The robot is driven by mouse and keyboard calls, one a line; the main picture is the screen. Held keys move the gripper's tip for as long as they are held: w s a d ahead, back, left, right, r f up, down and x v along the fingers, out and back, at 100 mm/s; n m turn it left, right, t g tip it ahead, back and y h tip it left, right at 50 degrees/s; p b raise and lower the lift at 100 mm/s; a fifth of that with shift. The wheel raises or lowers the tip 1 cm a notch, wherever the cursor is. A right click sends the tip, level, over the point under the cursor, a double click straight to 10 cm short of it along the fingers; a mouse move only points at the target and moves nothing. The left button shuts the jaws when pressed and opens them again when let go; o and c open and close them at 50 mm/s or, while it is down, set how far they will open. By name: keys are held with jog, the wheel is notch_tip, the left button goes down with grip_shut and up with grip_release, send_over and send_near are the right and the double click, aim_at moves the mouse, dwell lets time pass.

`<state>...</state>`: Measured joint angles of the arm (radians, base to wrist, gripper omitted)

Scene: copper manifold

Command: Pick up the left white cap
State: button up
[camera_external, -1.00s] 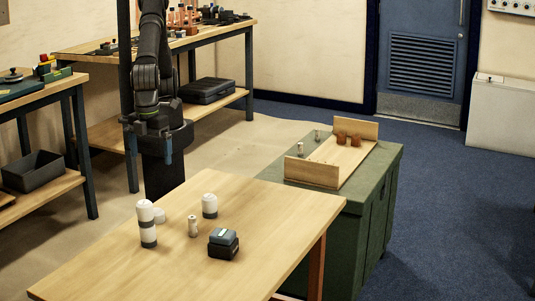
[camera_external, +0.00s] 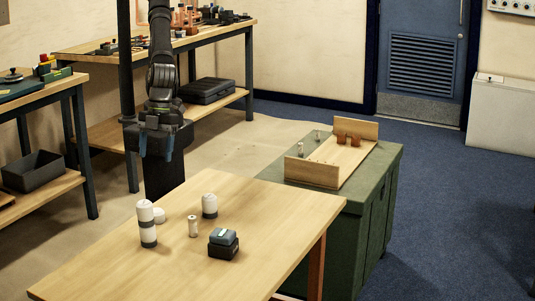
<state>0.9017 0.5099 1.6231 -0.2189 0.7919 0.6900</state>
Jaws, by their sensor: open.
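Another white cylinder with a dark band (camera_external: 209,204) stands further right. Which one is the left white cap I cannot tell for sure; the leftmost white top fits best. My gripper (camera_external: 157,156) is open and empty, pointing down above and behind these pieces, apart from them.
A small pale cylinder (camera_external: 193,227) and a dark box with a blue-grey top (camera_external: 223,242) stand on the table's middle. A green chest (camera_external: 372,208) with a wooden fixture (camera_external: 312,172) stands to the right. The table's front and right are clear.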

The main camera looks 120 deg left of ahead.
jog(key=a+h, duration=0.1)
jog(key=a, duration=0.1)
jog(key=n, duration=0.1)
send_over(157, 209)
jog(key=a, duration=0.2)
jog(key=shift+t, duration=0.4)
jog(key=f, duration=1.1)
jog(key=shift+s+d+f, duration=0.15)
jog(key=shift+s+f, duration=0.1)
jog(key=shift+s, duration=0.1)
jog(key=shift+x, duration=2.65)
jog(key=shift+w, duration=0.15)
jog(key=shift+c, duration=0.2)
jog(key=c, duration=1)
